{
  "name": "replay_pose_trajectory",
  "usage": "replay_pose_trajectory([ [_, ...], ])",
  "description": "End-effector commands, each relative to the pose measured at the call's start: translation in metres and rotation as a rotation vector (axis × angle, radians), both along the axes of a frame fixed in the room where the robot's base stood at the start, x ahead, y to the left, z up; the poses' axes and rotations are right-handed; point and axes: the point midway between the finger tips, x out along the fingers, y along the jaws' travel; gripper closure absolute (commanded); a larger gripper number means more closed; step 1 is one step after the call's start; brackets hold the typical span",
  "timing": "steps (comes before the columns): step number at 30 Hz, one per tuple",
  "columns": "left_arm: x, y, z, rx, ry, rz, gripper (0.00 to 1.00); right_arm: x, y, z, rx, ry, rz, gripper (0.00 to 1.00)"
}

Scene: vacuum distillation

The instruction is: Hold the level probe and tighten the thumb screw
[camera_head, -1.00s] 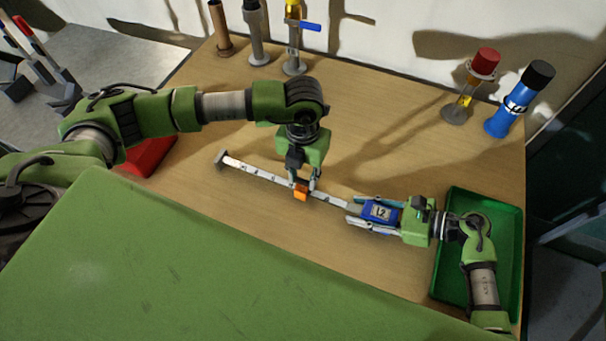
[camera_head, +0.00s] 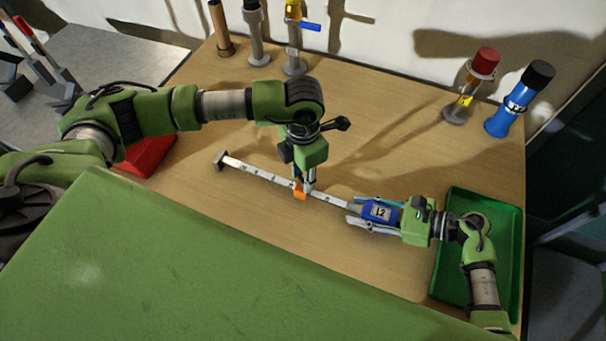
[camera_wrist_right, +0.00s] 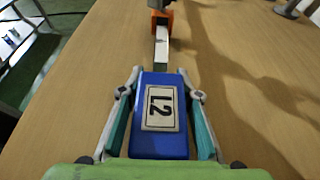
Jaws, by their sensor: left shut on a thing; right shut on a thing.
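The level probe is a long pale marked rod (camera_head: 258,173) with a dark foot at its left end and a blue body (camera_head: 380,211) labelled L2 at its right end. My right gripper (camera_head: 366,219) is shut on the blue body; in the right wrist view its fingers flank the blue body (camera_wrist_right: 160,115). An orange slider (camera_head: 300,191) sits around the rod, also at the top of the right wrist view (camera_wrist_right: 161,19). My left gripper (camera_head: 305,186) points down and is shut at the orange slider. The thumb screw itself is hidden or too small to make out.
A green tray (camera_head: 513,215) lies at the right, under my right arm. A red object (camera_head: 148,155) is at the left. Several upright pieces stand along the back, including a blue bottle (camera_head: 519,100) and a red-topped piece (camera_head: 484,63). The middle of the wooden table (camera_head: 400,140) is clear.

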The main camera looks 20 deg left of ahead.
Motion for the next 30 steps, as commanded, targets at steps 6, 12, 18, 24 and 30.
replay_pose_trajectory([
  [6,0.0009,-0.0003,0.0010,-0.002,-0.002,-0.204,0.94,-0.0001,0.0001,-0.0001,0.000,0.000,0.000,1.00],
  [12,0.0005,-0.0005,0.0007,-0.002,-0.002,-0.394,0.94,-0.0001,0.0000,-0.0001,0.000,0.000,0.000,1.00],
  [18,0.0007,-0.0006,0.0011,-0.002,-0.002,-0.581,0.94,-0.0001,0.0001,-0.0001,-0.001,0.000,0.000,1.00],
  [24,0.0006,-0.0005,0.0010,-0.002,-0.001,-0.745,0.94,-0.0002,0.0000,-0.0002,-0.001,0.000,0.000,1.00],
  [30,0.0005,-0.0005,0.0008,-0.002,-0.001,-0.869,0.94,-0.0002,0.0000,-0.0003,-0.001,0.001,0.000,1.00],
])
